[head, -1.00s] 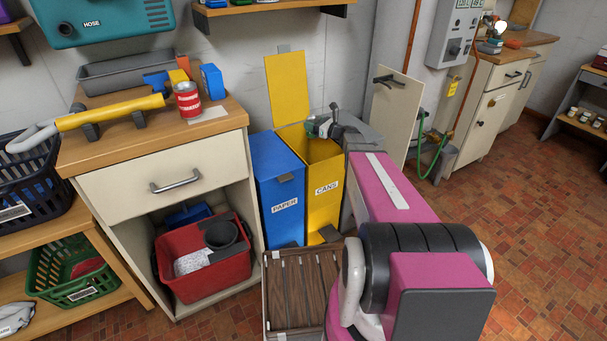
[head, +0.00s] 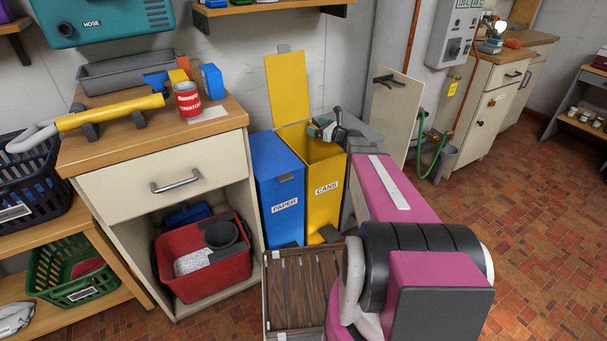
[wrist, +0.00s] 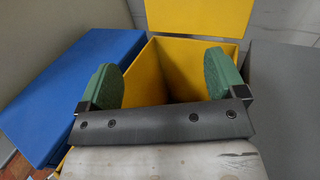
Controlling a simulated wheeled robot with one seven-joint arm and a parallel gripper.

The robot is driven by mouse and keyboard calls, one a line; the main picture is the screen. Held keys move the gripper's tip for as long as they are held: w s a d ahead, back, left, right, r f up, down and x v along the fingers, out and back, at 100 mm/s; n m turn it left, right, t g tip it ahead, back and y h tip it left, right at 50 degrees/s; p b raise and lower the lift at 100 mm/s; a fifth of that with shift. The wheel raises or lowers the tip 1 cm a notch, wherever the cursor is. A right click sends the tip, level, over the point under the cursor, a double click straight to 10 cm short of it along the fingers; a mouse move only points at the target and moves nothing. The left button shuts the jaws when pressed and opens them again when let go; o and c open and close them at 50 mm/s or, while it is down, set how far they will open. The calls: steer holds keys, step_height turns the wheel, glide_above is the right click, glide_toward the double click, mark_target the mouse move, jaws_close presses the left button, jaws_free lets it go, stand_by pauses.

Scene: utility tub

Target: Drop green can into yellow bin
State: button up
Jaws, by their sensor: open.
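The yellow bin (head: 325,190), labelled CANS, stands on the floor with its lid (head: 287,88) raised against the wall. It also fills the middle of the wrist view (wrist: 190,55). My gripper (head: 323,129) is over the bin's open top. In the wrist view my gripper (wrist: 162,82) is open, its two green-padded fingers wide apart with nothing between them. No green can shows in either view. The bottom of the bin is dark and hidden.
A blue PAPER bin (head: 278,185) stands directly left of the yellow bin, and a grey bin (wrist: 285,95) on its right. A red-and-white can (head: 187,101) sits on the cabinet top (head: 225,118). A slatted wooden crate (head: 300,290) stands in front.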

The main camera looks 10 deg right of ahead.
steer(key=v, duration=0.9)
